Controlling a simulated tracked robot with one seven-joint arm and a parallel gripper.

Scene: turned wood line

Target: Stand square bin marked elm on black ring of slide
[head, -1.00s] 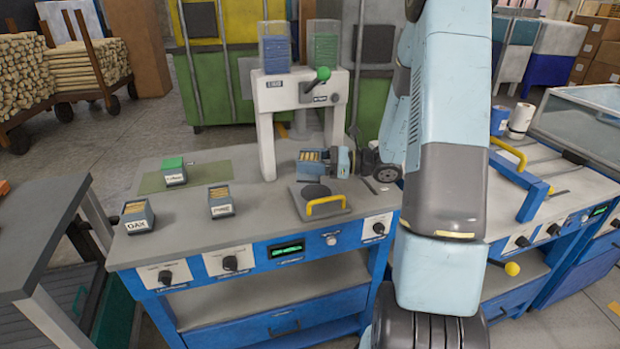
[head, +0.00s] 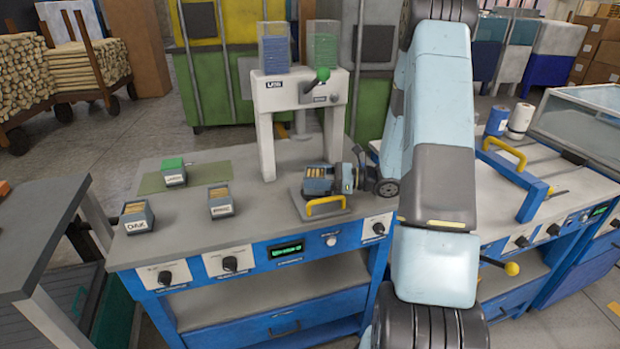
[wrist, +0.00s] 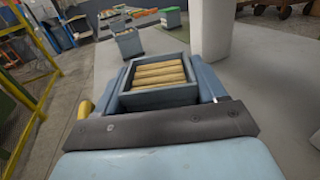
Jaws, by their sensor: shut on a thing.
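My gripper (head: 341,178) is shut on a grey-blue square bin (head: 318,186) filled with wooden dowels. In the wrist view the bin (wrist: 158,96) sits upright between the two fingers, and its label is out of sight, so I cannot read elm on it. The slide (head: 343,212), a grey plate with a yellow handle (head: 325,206) at its front, lies on the bench under the bin. Its black ring is hidden behind or under the bin. I cannot tell whether the bin touches the ring or hangs just above it.
A bin marked OAK (head: 137,217), another labelled bin (head: 220,202) and a green-topped bin (head: 174,172) stand on the bench's left. A white press frame (head: 266,140) with a green-knobbed lever stands behind the slide.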

